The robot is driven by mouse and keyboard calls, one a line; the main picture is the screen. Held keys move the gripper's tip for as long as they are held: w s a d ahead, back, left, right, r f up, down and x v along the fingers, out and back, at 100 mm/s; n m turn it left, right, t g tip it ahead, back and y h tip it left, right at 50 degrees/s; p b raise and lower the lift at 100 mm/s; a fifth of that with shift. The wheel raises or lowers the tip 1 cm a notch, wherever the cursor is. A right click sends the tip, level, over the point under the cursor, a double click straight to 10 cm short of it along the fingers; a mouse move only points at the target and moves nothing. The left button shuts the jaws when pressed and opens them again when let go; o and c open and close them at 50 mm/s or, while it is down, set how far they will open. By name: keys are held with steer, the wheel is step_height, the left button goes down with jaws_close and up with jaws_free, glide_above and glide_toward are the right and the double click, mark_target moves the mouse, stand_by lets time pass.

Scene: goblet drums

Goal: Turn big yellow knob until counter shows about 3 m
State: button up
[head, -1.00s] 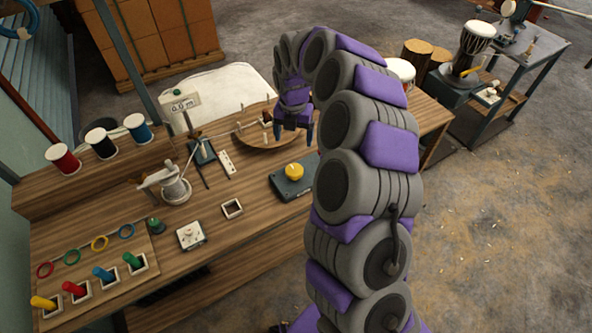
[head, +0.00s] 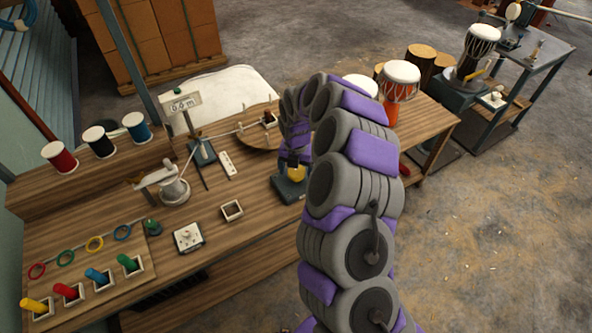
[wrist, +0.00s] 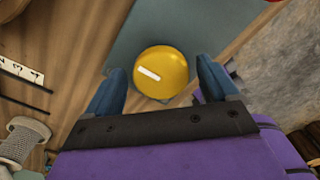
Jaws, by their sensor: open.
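The big yellow knob (wrist: 162,74) is round with a white mark on its top, which points to the upper left in the wrist view. It sits on a dark grey-green base (head: 288,190) on the wooden bench. My gripper (wrist: 160,85) is open, one finger on each side of the knob and slightly short of its centre, with gaps visible. In the head view my gripper (head: 295,160) is over the knob (head: 297,173) and hides part of it. The counter (head: 181,105) is a white sign on a post and appears to read 0.0 m.
A winding post (head: 174,188), a small white box with a dial (head: 188,237) and an empty square holder (head: 232,210) stand left of the knob. A round wooden disc (head: 258,137) is behind it. Spools line the back left. A red drum (head: 399,82) stands right of my arm.

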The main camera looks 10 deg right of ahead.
steer(key=c, duration=1)
steer(key=shift+c, duration=0.2)
steer(key=shift+d+m+p, duration=0.1)
steer(key=shift+m+p, duration=0.2)
